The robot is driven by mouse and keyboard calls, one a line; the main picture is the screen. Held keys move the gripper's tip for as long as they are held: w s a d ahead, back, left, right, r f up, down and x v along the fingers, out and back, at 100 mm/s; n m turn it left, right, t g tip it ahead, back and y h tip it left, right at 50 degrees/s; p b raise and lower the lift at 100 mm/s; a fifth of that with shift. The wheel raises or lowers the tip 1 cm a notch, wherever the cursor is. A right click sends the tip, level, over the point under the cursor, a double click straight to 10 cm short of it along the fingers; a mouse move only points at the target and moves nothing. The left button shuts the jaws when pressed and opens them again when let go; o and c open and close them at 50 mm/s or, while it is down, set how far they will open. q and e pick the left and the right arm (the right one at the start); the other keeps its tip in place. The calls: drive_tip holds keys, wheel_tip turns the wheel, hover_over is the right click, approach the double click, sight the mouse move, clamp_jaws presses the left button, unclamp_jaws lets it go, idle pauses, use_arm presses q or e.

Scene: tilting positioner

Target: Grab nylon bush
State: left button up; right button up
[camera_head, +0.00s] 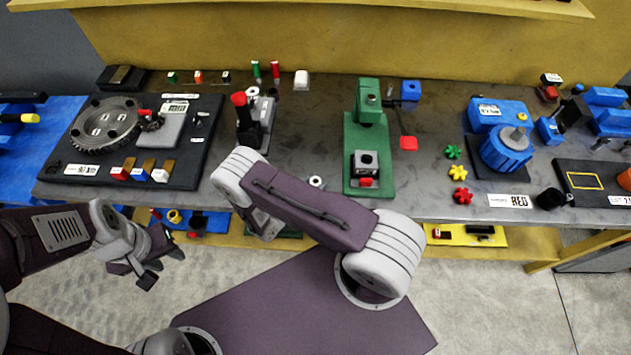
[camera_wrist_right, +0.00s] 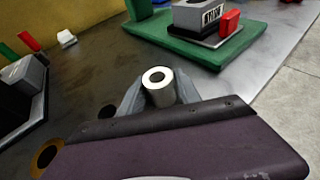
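The nylon bush (camera_wrist_right: 160,88) is a short white cylinder with a round hole in its top. In the right wrist view it stands upright between the two grey fingers of my right gripper (camera_wrist_right: 161,92). The fingers are close on both sides of it; I cannot tell whether they press on it. In the head view the bush (camera_head: 316,181) is a small white ring near the table's front edge, left of the green fixture, and my right arm hides most of the right gripper. My left gripper (camera_head: 137,272) is open and empty, in front of the table.
The green fixture (camera_head: 353,145) with a grey block stands just right of the bush. A dark clamp with a red knob (camera_head: 239,99) is to the left. A brown ring (camera_wrist_right: 45,157) lies near the right hand. A black board with a gear (camera_head: 206,128) fills the table's left.

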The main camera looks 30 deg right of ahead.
drive_tip(key=shift+d+f, duration=0.1)
clamp_jaws()
